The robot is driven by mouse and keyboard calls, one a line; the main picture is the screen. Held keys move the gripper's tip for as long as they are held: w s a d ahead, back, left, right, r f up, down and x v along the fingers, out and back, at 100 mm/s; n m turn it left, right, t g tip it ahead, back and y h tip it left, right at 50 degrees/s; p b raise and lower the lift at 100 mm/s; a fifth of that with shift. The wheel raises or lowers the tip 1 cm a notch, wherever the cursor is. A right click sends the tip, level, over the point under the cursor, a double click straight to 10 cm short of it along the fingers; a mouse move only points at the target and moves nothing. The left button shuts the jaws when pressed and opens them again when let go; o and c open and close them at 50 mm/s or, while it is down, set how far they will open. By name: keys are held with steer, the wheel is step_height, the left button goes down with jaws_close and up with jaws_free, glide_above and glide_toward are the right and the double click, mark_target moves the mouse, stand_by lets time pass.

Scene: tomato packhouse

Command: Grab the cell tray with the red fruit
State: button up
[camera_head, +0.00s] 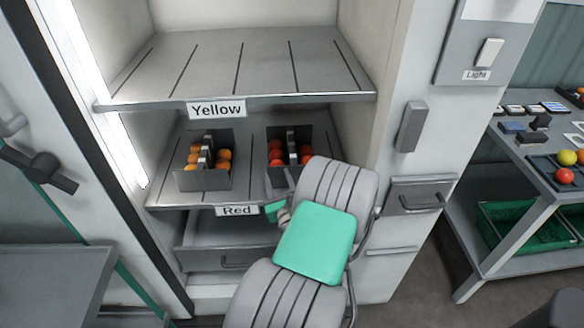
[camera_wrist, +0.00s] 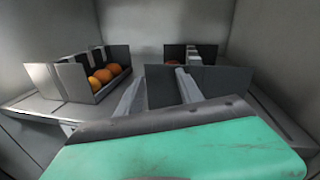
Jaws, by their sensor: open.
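The cell tray with red fruit (camera_head: 272,159) stands on the right of the lower shelf. It has dark end walls and an upright grey middle piece. My gripper (camera_head: 280,186) is open at the front of this tray, and my arm covers its lower right part. In the wrist view the red-fruit tray (camera_wrist: 208,53) is straight ahead. A second cell tray (camera_head: 204,181) with orange fruit stands to the left, also in the wrist view (camera_wrist: 72,82).
The lower shelf (camera_head: 165,196) bears a "Red" label (camera_head: 237,211). The upper shelf (camera_head: 240,70), labelled "Yellow" (camera_head: 217,109), is empty and hangs above the trays. Cabinet walls close both sides. A table (camera_head: 540,195) with fruit stands at far right.

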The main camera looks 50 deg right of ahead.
mark_target(292, 155)
steer(key=s+d+m, duration=0.1)
steer(key=s+f+m+g+h, duration=0.1)
steer(key=s, duration=0.1)
steer(key=s+d+m+g+h, duration=0.1)
steer(key=m, duration=0.1)
steer(key=shift+s+d+f, duration=0.15)
steer(key=shift+d+f, duration=0.05)
steer(key=shift+d, duration=0.15)
steer(key=shift+d+r+h, duration=0.1)
steer(key=shift+d+h, duration=0.2)
steer(key=p+x, duration=0.2)
steer(key=x, duration=0.3)
steer(key=p+x, duration=0.3)
steer(key=x, duration=0.3)
steer(key=shift+w+a, duration=0.15)
steer(key=shift+w, duration=0.15)
jaws_close()
